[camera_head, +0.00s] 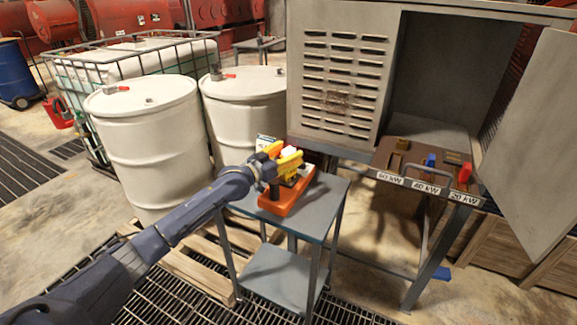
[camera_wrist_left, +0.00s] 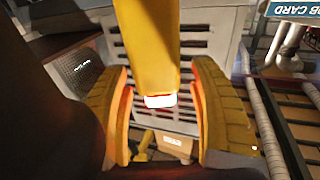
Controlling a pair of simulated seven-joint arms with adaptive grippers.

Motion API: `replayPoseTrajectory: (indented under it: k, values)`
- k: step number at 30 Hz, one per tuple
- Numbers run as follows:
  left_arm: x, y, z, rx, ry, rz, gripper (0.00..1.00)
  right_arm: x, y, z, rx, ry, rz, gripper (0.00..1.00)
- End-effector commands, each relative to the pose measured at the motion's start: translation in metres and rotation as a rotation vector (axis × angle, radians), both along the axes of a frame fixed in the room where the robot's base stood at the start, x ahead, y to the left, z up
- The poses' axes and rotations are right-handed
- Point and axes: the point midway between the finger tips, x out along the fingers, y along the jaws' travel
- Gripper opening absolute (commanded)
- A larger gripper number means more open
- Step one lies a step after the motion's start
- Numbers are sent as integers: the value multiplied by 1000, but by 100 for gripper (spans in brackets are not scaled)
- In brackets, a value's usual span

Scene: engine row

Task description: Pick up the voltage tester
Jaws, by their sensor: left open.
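The voltage tester appears to be the yellow bar (camera_wrist_left: 150,40) with a glowing red and white end, seen in the left wrist view between my gripper's fingers. I cannot tell whether they touch it. In the head view it is mostly hidden by the gripper. An orange tray (camera_head: 278,206) sits on the small grey side table (camera_head: 321,212). My left gripper (camera_head: 278,156) has yellow finger pads, is open, and is over the tray; it also shows in the left wrist view (camera_wrist_left: 163,112). My right gripper is not in view.
A job card (camera_head: 265,142) stands behind the tray. White drums (camera_head: 148,140) stand left of and behind the table. A grey louvred cabinet (camera_head: 340,70) with an open door (camera_head: 535,150) stands right. Below its opening are blue and red handles above kW labels (camera_head: 426,187).

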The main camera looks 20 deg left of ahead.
Motion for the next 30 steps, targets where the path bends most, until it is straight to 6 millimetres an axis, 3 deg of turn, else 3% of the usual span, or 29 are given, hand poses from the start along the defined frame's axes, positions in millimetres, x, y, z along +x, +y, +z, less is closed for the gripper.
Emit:
replayPoseTrajectory:
  k: [6,22,30]
  values:
    - [0,0,0,0,0,0,61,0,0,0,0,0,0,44]
    - [0,0,0,0,0,0,0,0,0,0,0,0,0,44]
    - [0,0,0,0,-1,0,0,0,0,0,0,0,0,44]
